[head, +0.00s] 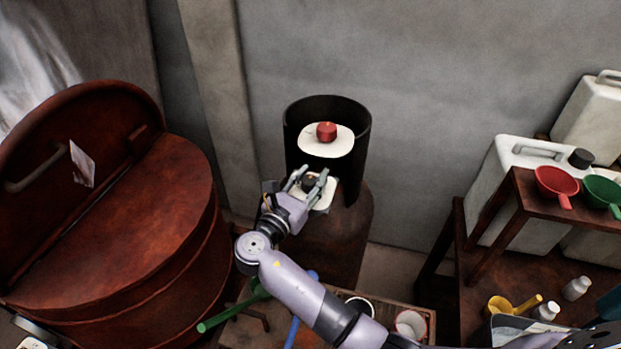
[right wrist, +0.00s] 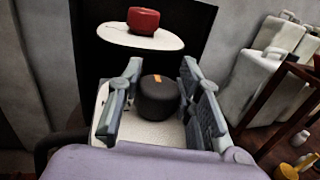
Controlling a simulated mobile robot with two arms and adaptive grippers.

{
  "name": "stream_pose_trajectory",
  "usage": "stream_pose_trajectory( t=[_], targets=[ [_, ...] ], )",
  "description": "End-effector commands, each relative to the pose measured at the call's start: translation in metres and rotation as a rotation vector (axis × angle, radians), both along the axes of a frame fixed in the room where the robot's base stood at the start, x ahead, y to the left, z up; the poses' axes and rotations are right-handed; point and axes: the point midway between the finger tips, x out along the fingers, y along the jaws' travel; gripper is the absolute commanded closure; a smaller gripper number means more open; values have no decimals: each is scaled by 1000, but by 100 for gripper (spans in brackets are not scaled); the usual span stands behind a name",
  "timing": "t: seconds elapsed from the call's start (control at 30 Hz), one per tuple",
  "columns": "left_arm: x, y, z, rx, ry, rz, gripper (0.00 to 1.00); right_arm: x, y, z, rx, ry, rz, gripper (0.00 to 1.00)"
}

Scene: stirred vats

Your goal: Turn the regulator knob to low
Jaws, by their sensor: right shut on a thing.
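The regulator knob is a dark round knob (right wrist: 158,100) with a short orange mark on top. It sits on a white plate (right wrist: 150,132) low in the opening of a dark collar (head: 361,150), on top of a rusty brown cylinder (head: 340,235). My right gripper (head: 309,178) reaches in from below and is shut on the knob. In the right wrist view the knob is between its two fingers. The orange mark points away from the gripper. The fingers and palm partly hide the plate. My left gripper is not seen.
A red knob (head: 326,131) on a white plate (head: 314,147) is just above and behind. A large red-brown vat (head: 120,220) stands left. A grey wall is close behind.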

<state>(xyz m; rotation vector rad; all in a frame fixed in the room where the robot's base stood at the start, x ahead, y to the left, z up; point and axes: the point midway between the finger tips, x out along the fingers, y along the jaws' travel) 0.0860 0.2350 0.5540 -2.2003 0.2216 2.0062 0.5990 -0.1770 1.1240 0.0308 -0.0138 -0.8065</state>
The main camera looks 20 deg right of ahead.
Motion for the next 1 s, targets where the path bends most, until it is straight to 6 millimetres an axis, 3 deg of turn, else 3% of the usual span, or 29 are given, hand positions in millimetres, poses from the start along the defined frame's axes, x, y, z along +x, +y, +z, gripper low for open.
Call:
stream_pose_trajectory(
  t=[0.07,0.1,0.4,0.77,1.0],
  targets=[
    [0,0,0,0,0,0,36,0,0,0,3,-1,0,95],
    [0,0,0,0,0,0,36,0,0,0,3,-1,0,67],
    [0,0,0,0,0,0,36,0,0,0,1,0,1,47],
    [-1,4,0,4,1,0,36,-2,3,0,1,0,1,46],
    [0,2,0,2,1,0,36,-27,29,-1,4,1,3,46]
  ],
)
